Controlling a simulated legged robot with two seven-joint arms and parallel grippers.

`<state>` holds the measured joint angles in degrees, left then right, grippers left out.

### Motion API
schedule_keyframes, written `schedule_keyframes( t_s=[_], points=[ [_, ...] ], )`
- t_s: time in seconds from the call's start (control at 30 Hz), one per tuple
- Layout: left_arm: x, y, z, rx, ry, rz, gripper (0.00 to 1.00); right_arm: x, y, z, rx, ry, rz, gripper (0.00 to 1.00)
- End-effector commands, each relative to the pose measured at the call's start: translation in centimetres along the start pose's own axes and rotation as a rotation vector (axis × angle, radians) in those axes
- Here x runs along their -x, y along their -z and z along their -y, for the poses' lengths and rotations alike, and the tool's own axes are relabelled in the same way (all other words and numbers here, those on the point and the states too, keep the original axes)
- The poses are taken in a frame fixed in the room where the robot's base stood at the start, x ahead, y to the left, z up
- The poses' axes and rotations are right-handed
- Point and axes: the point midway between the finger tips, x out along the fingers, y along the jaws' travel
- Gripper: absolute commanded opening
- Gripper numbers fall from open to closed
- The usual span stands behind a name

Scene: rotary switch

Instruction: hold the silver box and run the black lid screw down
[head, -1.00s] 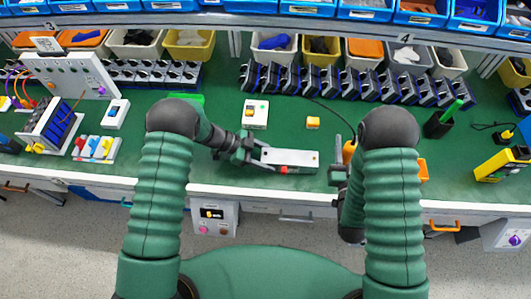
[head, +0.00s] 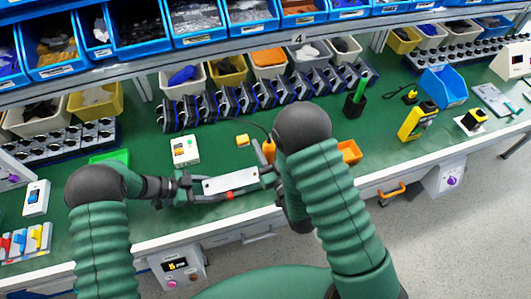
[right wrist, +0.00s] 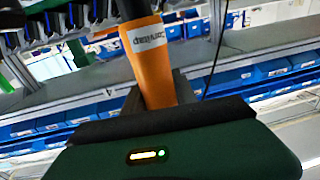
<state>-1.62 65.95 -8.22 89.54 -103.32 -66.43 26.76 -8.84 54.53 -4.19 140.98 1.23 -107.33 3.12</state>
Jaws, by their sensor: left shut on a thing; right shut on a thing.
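The silver box (head: 231,180) is a flat, pale, elongated piece just above the green bench near its front edge. My left gripper (head: 193,188) is shut on its left end. My right gripper (head: 268,179) is close to the box's right end; whether they touch is unclear. It is shut on an orange electric screwdriver (head: 269,150), whose labelled orange body (right wrist: 154,58) also shows in the right wrist view. The screwdriver's tip is hidden. The black lid screw cannot be made out. A small red part (head: 229,196) shows below the box.
A white switch box (head: 185,150) and a small yellow block (head: 242,140) stand behind the silver box. A row of black and blue devices (head: 230,103) lines the back. Bench at right is partly clear.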

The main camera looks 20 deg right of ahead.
Motion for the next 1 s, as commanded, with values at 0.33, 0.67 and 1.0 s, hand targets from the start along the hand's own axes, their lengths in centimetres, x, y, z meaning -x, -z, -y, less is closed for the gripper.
schedule_keyframes(
  t_s=[0.33,0.67,1.0],
  points=[
    [0.0,0.0,0.0,0.0,0.0,0.001,0.0,-4.2,6.8,16.3,-0.021,0.341,-0.004,0.0],
    [0.0,0.0,0.0,0.0,-0.001,0.001,0.0,-4.0,7.5,21.0,-0.021,0.432,0.014,0.0],
    [0.0,0.0,0.0,0.0,0.0,0.0,0.0,-3.9,3.9,21.0,-0.021,0.431,0.013,0.0]
  ],
)
